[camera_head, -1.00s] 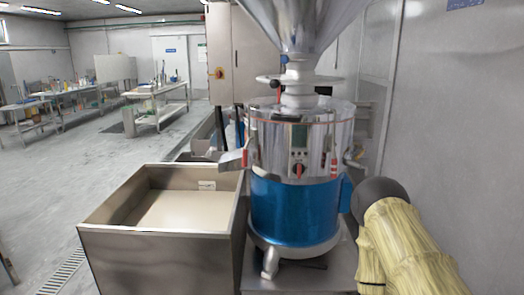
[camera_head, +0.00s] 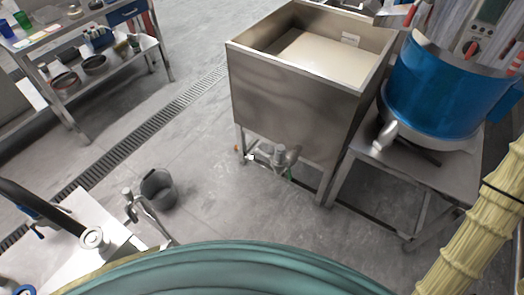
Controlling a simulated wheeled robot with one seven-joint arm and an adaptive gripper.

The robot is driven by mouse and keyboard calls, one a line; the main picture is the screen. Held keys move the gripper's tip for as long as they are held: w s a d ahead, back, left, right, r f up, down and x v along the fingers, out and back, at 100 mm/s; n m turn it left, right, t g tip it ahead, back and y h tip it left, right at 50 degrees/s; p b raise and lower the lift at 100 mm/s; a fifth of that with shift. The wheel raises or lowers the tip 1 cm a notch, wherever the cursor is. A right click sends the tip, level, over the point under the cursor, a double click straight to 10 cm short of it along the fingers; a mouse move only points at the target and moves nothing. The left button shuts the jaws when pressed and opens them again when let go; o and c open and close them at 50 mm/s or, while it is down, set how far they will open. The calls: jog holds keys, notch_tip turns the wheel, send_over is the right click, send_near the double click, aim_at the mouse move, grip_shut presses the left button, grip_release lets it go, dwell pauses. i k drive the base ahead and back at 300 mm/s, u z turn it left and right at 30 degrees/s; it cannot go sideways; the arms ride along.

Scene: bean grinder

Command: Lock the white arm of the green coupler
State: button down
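A metal outlet fitting (camera_head: 280,157) sits low under the front of the steel tank. A small green part (camera_head: 290,173) shows at its lower right; it may be the green coupler, but it is too small to be sure. A small pale part (camera_head: 251,157) shows at the fitting's left end. I cannot tell whether it is the white arm, or how it is set. My gripper is not in view. A beige-sleeved length (camera_head: 478,222), apparently part of my arm, runs along the right edge.
The steel tank (camera_head: 285,95) holds pale material. The blue grinder (camera_head: 440,90) stands right of it on a metal stand (camera_head: 440,172). A grey bucket (camera_head: 159,190) stands on the floor, near a metal tap-like piece (camera_head: 140,205). The floor between is mostly clear.

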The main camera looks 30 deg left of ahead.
aim_at(257, 150)
jog(key=u, duration=0.15)
jog(key=k, duration=0.4)
jog(key=u, duration=1.5)
jog(key=i, duration=0.75)
jog(key=z, duration=0.1)
